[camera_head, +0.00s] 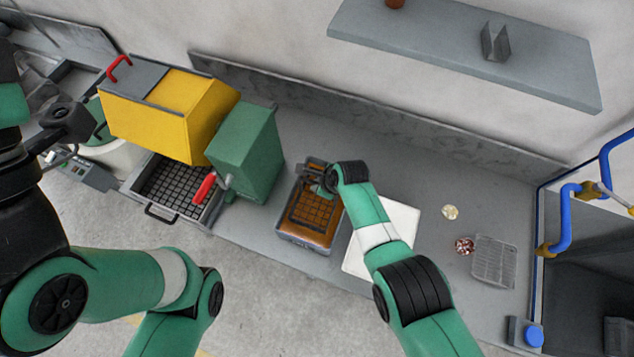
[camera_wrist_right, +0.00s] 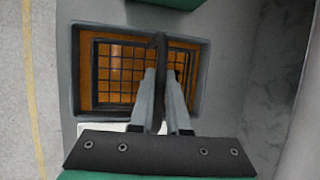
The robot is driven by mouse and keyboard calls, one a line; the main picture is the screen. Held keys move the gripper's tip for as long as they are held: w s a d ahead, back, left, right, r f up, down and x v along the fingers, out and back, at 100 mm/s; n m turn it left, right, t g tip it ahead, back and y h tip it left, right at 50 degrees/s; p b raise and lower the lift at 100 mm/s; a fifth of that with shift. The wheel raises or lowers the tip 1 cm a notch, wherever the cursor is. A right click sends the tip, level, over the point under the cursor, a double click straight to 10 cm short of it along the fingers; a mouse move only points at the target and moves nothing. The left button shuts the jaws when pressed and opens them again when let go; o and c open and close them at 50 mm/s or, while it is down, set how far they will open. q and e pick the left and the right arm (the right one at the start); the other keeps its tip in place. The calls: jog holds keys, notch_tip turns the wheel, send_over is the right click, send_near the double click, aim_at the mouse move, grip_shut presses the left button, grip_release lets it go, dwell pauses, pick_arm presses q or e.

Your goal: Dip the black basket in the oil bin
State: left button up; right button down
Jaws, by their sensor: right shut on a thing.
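The black basket (camera_wrist_right: 116,72) is a wire-mesh grid with a handle (camera_wrist_right: 159,50). It sits inside the oil bin (camera_head: 308,239), a grey rectangular bin holding orange-brown oil. Oil shows through the mesh and around it; I cannot tell how deep the basket sits. My right gripper (camera_head: 327,181) is over the bin's back right part. In the right wrist view, the right gripper's fingers (camera_wrist_right: 162,82) are shut on the basket's handle. My left arm leaves the head view at the bottom left, and its gripper is out of sight.
A green box (camera_head: 246,150) and a yellow machine (camera_head: 165,115) stand left of the bin. A white board (camera_head: 401,219) lies to its right, partly under my right arm. Copper pieces (camera_head: 464,246) and a wire rack (camera_head: 494,262) lie farther right. A grey shelf (camera_head: 450,45) hangs above.

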jog(key=shift+r+p, duration=2.05)
jog(key=shift+r, duration=0.35)
notch_tip(320, 180, up, 3)
jog(key=p, duration=0.3)
jog(key=shift+r, duration=0.1)
